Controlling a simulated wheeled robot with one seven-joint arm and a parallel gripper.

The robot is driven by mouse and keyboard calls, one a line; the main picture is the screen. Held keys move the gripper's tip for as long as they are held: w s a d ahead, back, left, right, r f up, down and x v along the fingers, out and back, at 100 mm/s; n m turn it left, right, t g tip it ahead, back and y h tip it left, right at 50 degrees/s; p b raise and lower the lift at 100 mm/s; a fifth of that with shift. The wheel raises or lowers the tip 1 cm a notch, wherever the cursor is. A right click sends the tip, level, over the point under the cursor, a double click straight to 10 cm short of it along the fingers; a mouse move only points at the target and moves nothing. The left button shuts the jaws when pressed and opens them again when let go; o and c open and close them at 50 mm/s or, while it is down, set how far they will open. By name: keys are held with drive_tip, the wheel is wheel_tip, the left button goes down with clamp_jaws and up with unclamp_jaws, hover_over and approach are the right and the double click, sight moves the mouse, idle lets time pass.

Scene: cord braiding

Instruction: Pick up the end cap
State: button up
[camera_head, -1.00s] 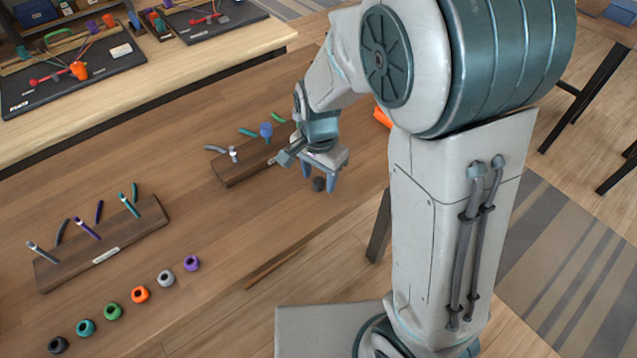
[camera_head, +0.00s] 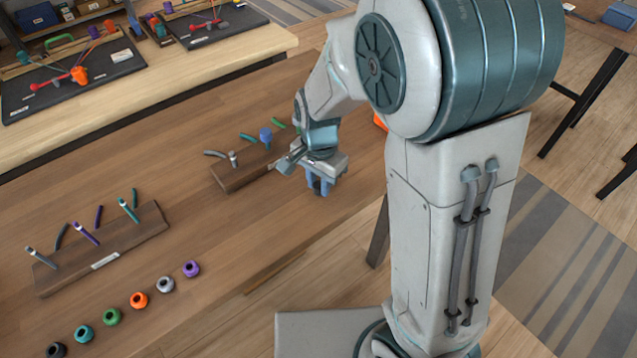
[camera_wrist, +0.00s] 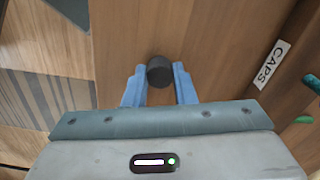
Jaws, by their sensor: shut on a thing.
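My gripper (camera_head: 318,188) is low over the right part of the wooden table in the head view. In the wrist view, the blue fingers of my gripper (camera_wrist: 160,78) are shut on a dark grey, round end cap (camera_wrist: 159,70), with one finger on each side. I cannot tell whether the cap still touches the table.
Another rack (camera_head: 150,228) with cords stands further left. Several coloured rings, such as the purple one (camera_head: 191,268), lie in a row in front. The table's front edge is near.

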sight(318, 185)
drive_tip(key=shift+r, duration=0.5)
wheel_tip(318, 185, up, 3)
drive_tip(key=shift+p, duration=0.3)
drive_tip(key=w+d+r, duration=0.4)
drive_tip(key=d+r, duration=0.2)
drive_tip(key=d, duration=0.4)
drive_tip(key=shift+w+d+r, duration=0.25)
drive_tip(key=shift+d+r, duration=0.05)
drive_tip(key=shift+d, duration=0.05)
